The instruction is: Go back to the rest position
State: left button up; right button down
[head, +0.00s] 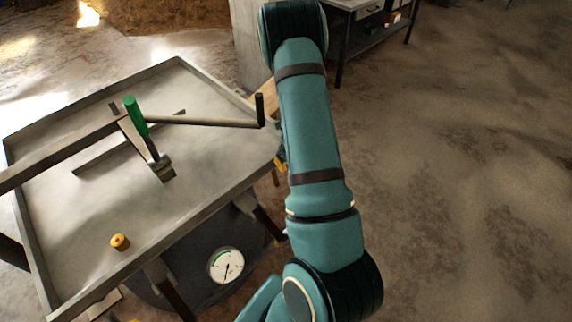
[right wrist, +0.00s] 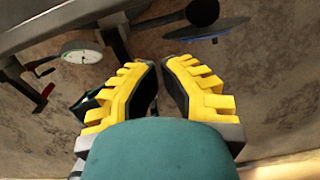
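My right gripper (right wrist: 160,64) shows in the right wrist view with its two yellow fingers apart. Nothing is between them. In the head view my right arm runs up the middle and hides most of this gripper; only a bit of yellow shows at the arm's left edge, beside the table's right side. The metal table (head: 75,205) with raised rims lies to the left of the arm. My left gripper is not in either view.
A green-handled tool (head: 136,116) and a long bar with an upright handle (head: 260,110) extend over the table. An orange knob (head: 120,242) sits near its front. A round gauge (head: 226,265) is below. It also shows in the wrist view (right wrist: 82,52). Floor at right is clear.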

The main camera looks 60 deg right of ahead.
jog(key=v, duration=0.5)
jog(key=shift+r+p, duration=0.15)
jog(key=shift+p, duration=0.15)
jog(key=w+a+f+m+y+b, duration=0.1)
jog(key=w+a+f+m+b, duration=0.1)
jog(key=a+f+m, duration=0.35)
jog(key=w+a+f+m+t+y+b, duration=0.1)
jog(key=w+a+f+m+b, duration=0.15)
jog(key=a+m, duration=0.55)
jog(key=w+a+f+m+y+b, duration=0.1)
jog(key=w+a+f+m+b, duration=0.15)
jog(key=a, duration=0.75)
jog(key=s+a+f+m+b, duration=0.2)
jog(key=s+a+f+m, duration=0.1)
jog(key=a+m, duration=0.6)
jog(key=s+a+f+m+g+y+b, duration=0.1)
jog(key=s+a+f+m, duration=0.3)
jog(key=a+m, duration=0.5)
jog(key=shift+m+g+y+b, duration=0.3)
jog(key=shift+b, duration=0.45)
